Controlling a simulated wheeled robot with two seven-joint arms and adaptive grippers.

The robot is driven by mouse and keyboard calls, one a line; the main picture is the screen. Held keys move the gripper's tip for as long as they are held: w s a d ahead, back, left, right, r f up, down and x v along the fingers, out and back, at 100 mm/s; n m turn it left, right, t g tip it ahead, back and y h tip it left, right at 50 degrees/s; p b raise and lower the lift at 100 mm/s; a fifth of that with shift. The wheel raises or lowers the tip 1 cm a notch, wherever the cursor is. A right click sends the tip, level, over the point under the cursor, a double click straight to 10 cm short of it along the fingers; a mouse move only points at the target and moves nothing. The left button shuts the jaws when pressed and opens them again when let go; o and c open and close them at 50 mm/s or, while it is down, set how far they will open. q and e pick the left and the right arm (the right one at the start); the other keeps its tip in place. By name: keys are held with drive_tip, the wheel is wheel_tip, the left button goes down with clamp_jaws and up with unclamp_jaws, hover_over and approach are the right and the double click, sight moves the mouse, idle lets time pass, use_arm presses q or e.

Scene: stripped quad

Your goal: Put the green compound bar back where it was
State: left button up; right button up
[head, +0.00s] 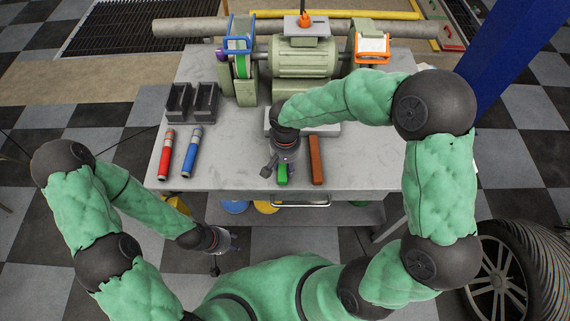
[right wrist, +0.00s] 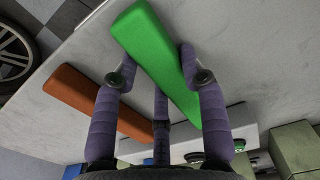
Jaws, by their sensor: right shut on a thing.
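The green compound bar (head: 282,174) is at the front of the grey workbench (head: 240,172), mostly under my right gripper (head: 281,161) in the head view. In the right wrist view the green bar (right wrist: 150,50) lies between the fingers of my right gripper (right wrist: 158,68), which is shut on it. I cannot tell whether the bar touches the bench top. A brown bar (head: 316,160) lies beside it on the right, apart from it; it also shows in the right wrist view (right wrist: 95,102). My left gripper (head: 222,240) is low in front of the bench and empty; its fingers are too small to read.
A red tube (head: 166,154) and a blue tube (head: 191,152) lie on the left of the bench, before two dark holders (head: 192,101). A green bench grinder (head: 303,62) stands at the back. A tyre (head: 500,270) stands at right.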

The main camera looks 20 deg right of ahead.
drive_tip(key=shift+r, duration=0.1)
drive_tip(key=o, duration=1.1)
drive_tip(key=shift+o, duration=0.2)
drive_tip(key=shift+r, duration=0.2)
wheel_tip(320, 180, up, 12)
drive_tip(key=p, duration=0.4)
drive_tip(key=shift+f, duration=0.15)
